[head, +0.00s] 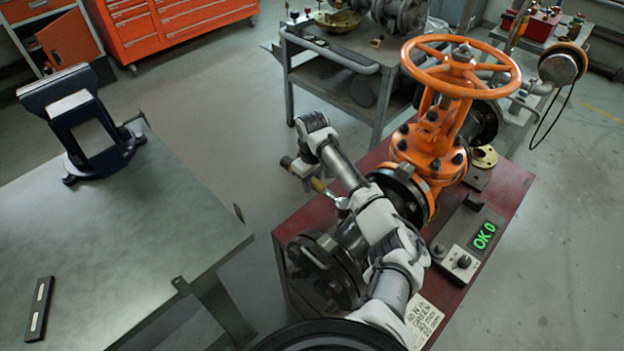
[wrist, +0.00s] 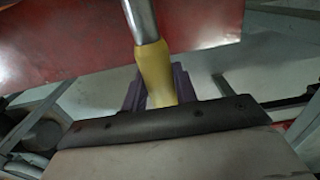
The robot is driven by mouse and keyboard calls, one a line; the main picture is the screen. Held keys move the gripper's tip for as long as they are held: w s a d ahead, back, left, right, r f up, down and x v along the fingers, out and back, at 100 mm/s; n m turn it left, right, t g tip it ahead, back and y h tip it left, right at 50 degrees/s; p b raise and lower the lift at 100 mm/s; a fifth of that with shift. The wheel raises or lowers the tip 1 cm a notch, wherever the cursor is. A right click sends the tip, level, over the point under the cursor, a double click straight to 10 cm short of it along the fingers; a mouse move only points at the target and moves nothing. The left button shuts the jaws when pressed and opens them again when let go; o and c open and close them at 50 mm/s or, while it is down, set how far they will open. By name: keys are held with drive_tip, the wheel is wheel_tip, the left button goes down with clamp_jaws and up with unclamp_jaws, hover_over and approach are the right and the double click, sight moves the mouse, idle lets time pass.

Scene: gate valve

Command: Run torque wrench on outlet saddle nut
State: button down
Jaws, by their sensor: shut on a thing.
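My gripper (head: 304,176) is shut on the yellow handle of the torque wrench (head: 320,186), to the left of the red bench and its pipe. In the wrist view, the wrench's yellow grip (wrist: 152,65) lies between the purple jaws, with its metal shaft running up. The wrench's head end reaches toward the pipe behind my arm; whether it sits on a nut is hidden. The orange gate valve (head: 440,135) with its handwheel (head: 461,67) stands on the red bench, bolted to the dark pipe. I cannot make out the outlet saddle nut.
A box with a green "OK 0" display (head: 484,236) and a note card (head: 425,318) lie on the red bench (head: 512,185). A green-grey table (head: 130,235) stands left with a dark blue stand (head: 88,130). A grey cart (head: 338,85) is behind. Floor shows between them.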

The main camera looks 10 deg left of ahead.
drive_tip(key=shift+f+b, duration=0.75)
drive_tip(key=shift+f, duration=1.15)
drive_tip(key=shift+f+b, duration=0.65)
drive_tip(key=shift+f, duration=1.15)
